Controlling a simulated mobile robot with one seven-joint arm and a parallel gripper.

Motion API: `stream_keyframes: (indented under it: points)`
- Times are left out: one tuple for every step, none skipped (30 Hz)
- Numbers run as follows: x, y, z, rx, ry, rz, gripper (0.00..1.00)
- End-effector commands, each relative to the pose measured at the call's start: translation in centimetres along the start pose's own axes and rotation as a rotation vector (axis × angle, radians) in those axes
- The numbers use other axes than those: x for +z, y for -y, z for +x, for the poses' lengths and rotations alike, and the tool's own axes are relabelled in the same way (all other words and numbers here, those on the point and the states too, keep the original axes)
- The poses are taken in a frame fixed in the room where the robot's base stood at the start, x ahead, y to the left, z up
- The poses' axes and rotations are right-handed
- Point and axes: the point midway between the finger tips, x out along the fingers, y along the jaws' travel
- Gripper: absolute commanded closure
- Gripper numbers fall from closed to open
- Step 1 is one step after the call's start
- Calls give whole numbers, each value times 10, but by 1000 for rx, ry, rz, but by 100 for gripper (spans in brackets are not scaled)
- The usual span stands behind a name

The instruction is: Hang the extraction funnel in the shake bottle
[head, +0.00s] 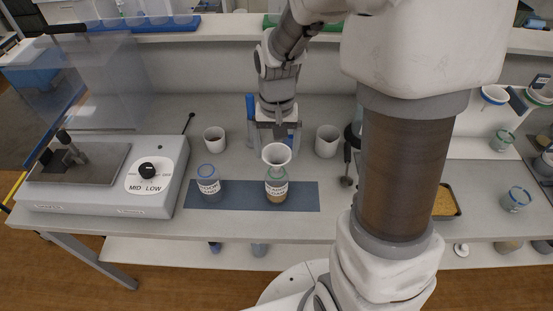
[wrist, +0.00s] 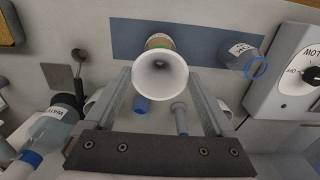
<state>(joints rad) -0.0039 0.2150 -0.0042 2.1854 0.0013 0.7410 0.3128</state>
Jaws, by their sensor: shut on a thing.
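The white extraction funnel (head: 277,153) is held upright, wide mouth up, by my gripper (head: 276,143). In the wrist view the funnel (wrist: 160,82) sits between the two fingertips of my gripper (wrist: 159,76), which is shut on it. The shake bottle (head: 276,190), with a white label, greenish neck and brown contents, stands upright on the blue mat directly below the funnel. In the wrist view the bottle (wrist: 158,42) is mostly hidden behind the funnel.
The shaker machine (head: 110,175) is further left. White cups stand behind at left (head: 214,139) and right (head: 327,141). The mat's right end is clear.

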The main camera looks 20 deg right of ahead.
Motion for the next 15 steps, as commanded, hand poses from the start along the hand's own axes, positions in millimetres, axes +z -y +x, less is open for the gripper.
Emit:
stream_keyframes:
  points:
    - [0,0,0,0,0,0,34]
    - [0,0,0,0,0,0,34]
    - [0,0,0,0,0,0,34]
    - [0,0,-2,0,0,0,34]
    - [0,0,-3,0,0,0,34]
    - [0,0,-6,0,-1,0,34]
    - [0,0,-8,0,-1,0,34]
    - [0,0,-12,0,-1,0,34]
    - [0,0,-16,0,-2,0,34]
    - [0,0,-20,-1,-2,0,34]
    - [0,0,-24,-1,-2,0,34]
    - [0,0,-30,-1,-2,0,34]
    - [0,0,-33,0,-1,0,34]
    - [0,0,-37,0,-1,0,34]
    - [0,0,-42,0,-1,0,34]
